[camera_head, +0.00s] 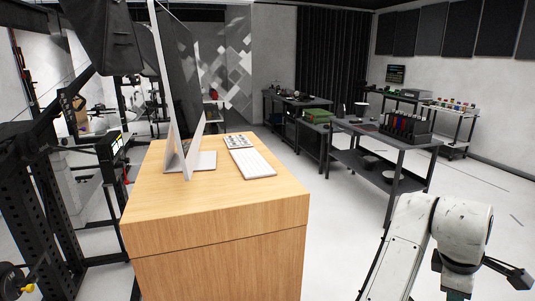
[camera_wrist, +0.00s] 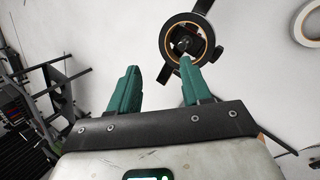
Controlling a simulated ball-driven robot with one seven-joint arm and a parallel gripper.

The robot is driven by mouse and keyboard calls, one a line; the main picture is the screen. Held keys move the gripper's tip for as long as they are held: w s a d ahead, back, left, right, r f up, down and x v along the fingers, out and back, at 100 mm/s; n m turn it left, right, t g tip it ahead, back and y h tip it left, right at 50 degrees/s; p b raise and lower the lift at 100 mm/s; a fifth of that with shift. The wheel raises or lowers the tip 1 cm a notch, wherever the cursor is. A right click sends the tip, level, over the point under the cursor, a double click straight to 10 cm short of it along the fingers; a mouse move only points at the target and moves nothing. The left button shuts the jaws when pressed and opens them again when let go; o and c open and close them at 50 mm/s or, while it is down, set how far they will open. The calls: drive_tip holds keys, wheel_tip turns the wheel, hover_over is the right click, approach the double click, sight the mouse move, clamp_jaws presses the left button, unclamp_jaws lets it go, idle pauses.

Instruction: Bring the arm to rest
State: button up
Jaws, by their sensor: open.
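My gripper (camera_wrist: 163,88) shows in the wrist view with its two green fingers spread apart and nothing between them. Beyond the right finger is a round black thing with an orange ring (camera_wrist: 186,38), with dark legs spreading from it over the pale floor. In the head view my white arm (camera_head: 462,235) is at the lower right, bent, with its dark end (camera_head: 508,272) reaching the right edge. That end is clear of the wooden desk (camera_head: 215,215) and of the dark tables.
The wooden desk carries a monitor (camera_head: 181,85) and a white keyboard (camera_head: 251,162). A dark table (camera_head: 385,133) with racks stands behind my arm. A black frame (camera_head: 40,170) stands at the left. Floor (camera_head: 490,200) at the right is clear. A white ring (camera_wrist: 306,25) lies at the wrist view's upper right.

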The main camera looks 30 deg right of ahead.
drive_tip(key=w+a+f+m+t+h, duration=0.1)
drive_tip(key=w+a+f+t+h, duration=0.1)
drive_tip(key=w+a+f+t, duration=0.3)
drive_tip(key=w+a+f+m+t+y, duration=0.1)
drive_tip(key=a+f+y, duration=0.1)
drive_tip(key=a+f, duration=0.35)
drive_tip(key=w+a+f+y, duration=0.1)
drive_tip(key=a+f+y, duration=0.15)
drive_tip(key=a, duration=0.55)
drive_tip(key=s+a+f+m+y, duration=0.1)
drive_tip(key=s+a+f, duration=0.15)
drive_tip(key=a, duration=0.25)
drive_tip(key=s+a+f+m+y, duration=0.1)
drive_tip(key=s+a+f+y, duration=0.15)
drive_tip(key=a, duration=0.35)
drive_tip(key=s+f+g, duration=0.1)
drive_tip(key=s, duration=0.2)
drive_tip(key=s+d+f+g, duration=0.1)
drive_tip(key=s+f+g, duration=0.1)
drive_tip(key=s, duration=0.1)
drive_tip(key=s+d+f+g+h, duration=0.1)
drive_tip(key=s+f, duration=0.1)
drive_tip(key=shift+s+f, duration=0.2)
drive_tip(key=shift+s, duration=0.2)
